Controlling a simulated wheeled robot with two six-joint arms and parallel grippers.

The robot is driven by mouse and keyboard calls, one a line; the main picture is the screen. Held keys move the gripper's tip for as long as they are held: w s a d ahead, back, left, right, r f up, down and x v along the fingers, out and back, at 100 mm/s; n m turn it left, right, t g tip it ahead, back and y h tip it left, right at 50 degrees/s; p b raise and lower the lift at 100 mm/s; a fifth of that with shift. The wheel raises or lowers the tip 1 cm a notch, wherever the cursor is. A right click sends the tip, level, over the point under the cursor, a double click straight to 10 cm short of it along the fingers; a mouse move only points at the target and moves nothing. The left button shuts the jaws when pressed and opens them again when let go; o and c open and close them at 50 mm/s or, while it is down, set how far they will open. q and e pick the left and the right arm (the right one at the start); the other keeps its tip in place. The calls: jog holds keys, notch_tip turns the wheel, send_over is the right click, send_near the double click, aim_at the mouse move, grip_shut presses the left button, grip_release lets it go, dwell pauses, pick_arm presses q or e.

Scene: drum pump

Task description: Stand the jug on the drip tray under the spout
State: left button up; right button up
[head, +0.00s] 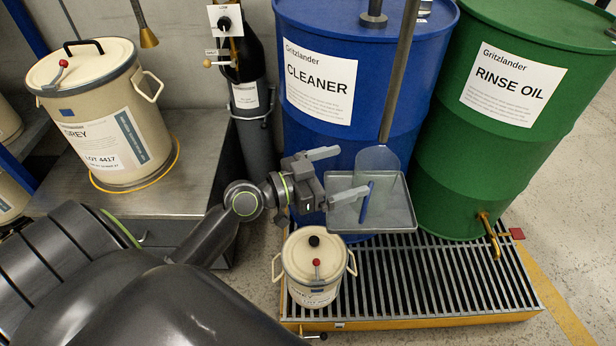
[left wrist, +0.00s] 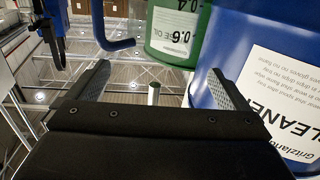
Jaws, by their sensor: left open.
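The clear jug (head: 380,165) with a blue handle (head: 366,203) appears upright on the grey drip tray (head: 398,222). The long grey spout pipe (head: 402,70) comes down to the jug's mouth. I cannot tell if its end is inside the rim. My left gripper (head: 352,171) is open and empty, left of the jug, with its lower fingertip close to the handle. In the left wrist view the handle (left wrist: 104,35) shows beyond the open fingers (left wrist: 160,78), and scale figures sit over a white label. My right gripper is not in view.
The blue cleaner drum (head: 300,140) and green rinse oil drum (head: 450,190) stand behind the tray. A small cream pot (head: 306,262) is on the yellow-edged grating (head: 430,285), close to my left wrist. A large cream pot (head: 125,120) stands on the steel bench (head: 205,150).

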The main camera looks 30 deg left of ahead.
pick_arm(q)
jog(key=b+v, duration=0.1)
jog(key=v, duration=0.7)
jog(key=shift+b, duration=0.35)
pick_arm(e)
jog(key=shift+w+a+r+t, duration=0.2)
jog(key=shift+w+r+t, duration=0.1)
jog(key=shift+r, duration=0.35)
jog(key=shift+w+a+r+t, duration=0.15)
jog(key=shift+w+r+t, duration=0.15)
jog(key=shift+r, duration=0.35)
pick_arm(q)
jog(key=s+f+n+g+y, duration=0.2)
jog(key=s+f+g, duration=0.15)
jog(key=f, duration=0.55)
jog(key=s+f+n+g+y, duration=0.1)
jog(key=s+f+g+y, duration=0.2)
jog(key=f, duration=0.6)
jog(key=s+f+n+g+y, duration=0.4)
jog(key=s+f+n+g, duration=0.1)
jog(key=s+f, duration=0.5)
jog(key=shift+s, duration=1.2)
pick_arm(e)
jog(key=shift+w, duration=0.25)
pick_arm(q)
jog(key=shift+w+a+f, duration=0.1)
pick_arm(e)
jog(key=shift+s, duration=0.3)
